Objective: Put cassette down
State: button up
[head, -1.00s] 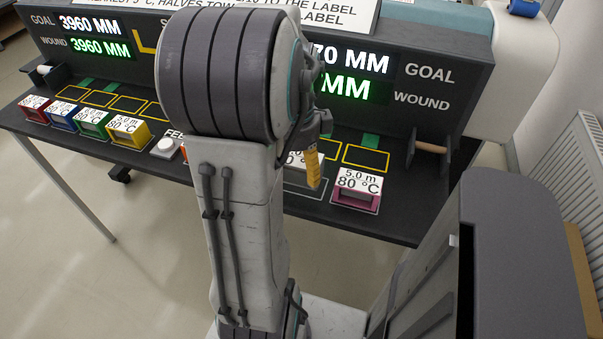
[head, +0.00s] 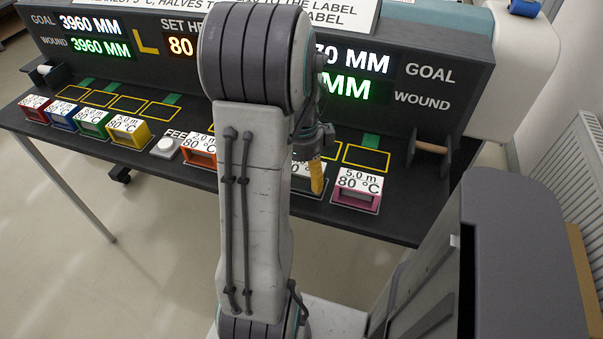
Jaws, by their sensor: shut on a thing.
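My gripper (head: 317,178) shows as a yellow finger at the right part of the bench, largely hidden behind my own arm. It is shut on a dark cassette (head: 304,186) with a white label, in the front row between the orange cassette (head: 199,152) and the pink cassette (head: 356,190). The arm and finger cover much of the dark cassette. I cannot tell whether its base touches the bench. Red (head: 34,109), blue (head: 62,117), green (head: 92,123) and yellow (head: 129,131) cassettes stand at the front left.
Yellow-outlined empty places (head: 367,158) lie behind the front row on the dark bench (head: 400,212). A FEED button (head: 166,148) sits between the yellow and orange cassettes. A display panel (head: 425,85) rises behind, and a spool holder (head: 431,147) stands at the right.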

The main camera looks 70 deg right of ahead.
jog(key=shift+f, duration=0.15)
jog(key=o, duration=1.3)
jog(key=shift+c, duration=0.2)
notch_tip(320, 180, up, 12)
jog(key=p, duration=0.1)
jog(key=shift+r+p, duration=0.2)
jog(key=shift+p, duration=0.2)
